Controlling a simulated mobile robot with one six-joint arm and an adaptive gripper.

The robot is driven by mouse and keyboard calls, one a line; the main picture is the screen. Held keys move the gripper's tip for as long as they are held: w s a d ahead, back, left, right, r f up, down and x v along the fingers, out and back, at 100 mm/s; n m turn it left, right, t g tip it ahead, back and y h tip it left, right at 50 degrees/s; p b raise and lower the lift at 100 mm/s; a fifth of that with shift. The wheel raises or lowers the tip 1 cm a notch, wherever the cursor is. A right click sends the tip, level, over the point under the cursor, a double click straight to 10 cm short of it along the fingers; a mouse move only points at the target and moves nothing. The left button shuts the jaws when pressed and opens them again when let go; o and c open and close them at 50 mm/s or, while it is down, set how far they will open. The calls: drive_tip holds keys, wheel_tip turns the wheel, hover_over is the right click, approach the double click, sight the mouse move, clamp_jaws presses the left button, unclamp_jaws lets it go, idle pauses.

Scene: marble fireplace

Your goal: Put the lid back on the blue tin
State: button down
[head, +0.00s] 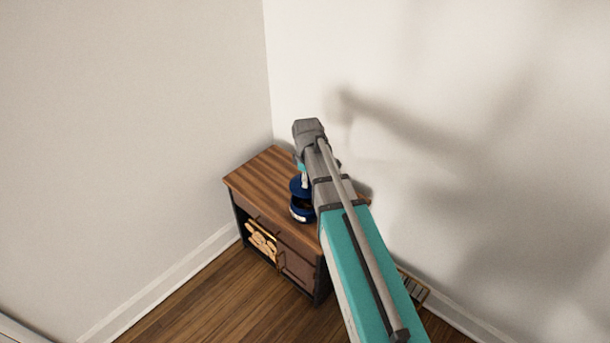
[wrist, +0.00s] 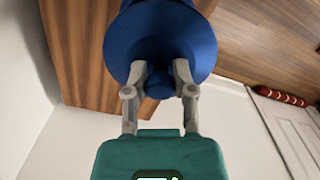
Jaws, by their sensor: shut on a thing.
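The blue tin (head: 301,214) stands upright on the wooden cabinet top, with its dark open mouth partly showing. The round blue lid (head: 299,187) is just above and behind the tin's mouth in the head view, apart from it and not seated. In the wrist view the lid (wrist: 190,48) fills the top middle, and my gripper (wrist: 160,75) is shut on its small knob. The lid hides most of what lies beyond it there. My own arm covers the right side of the tin and most of the gripper in the head view.
The wooden cabinet (head: 262,178) stands in a corner against pale walls, with cut logs (head: 262,243) in its open shelf. A slatted floor vent (head: 413,288) is to its right. A red roll (wrist: 281,96) lies by a white door in the wrist view.

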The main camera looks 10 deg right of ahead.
drive_tip(key=shift+w+d+r, duration=0.1)
drive_tip(key=shift+w+r, duration=0.1)
drive_tip(key=shift+r, duration=0.15)
drive_tip(key=shift+f, duration=0.1)
idle(0.4)
drive_tip(key=shift+f+b, duration=2.95)
drive_tip(key=shift+f, duration=0.15)
drive_tip(key=shift+f, duration=0.15)
idle(0.5)
drive_tip(key=shift+c, duration=1.8)
unclamp_jaws()
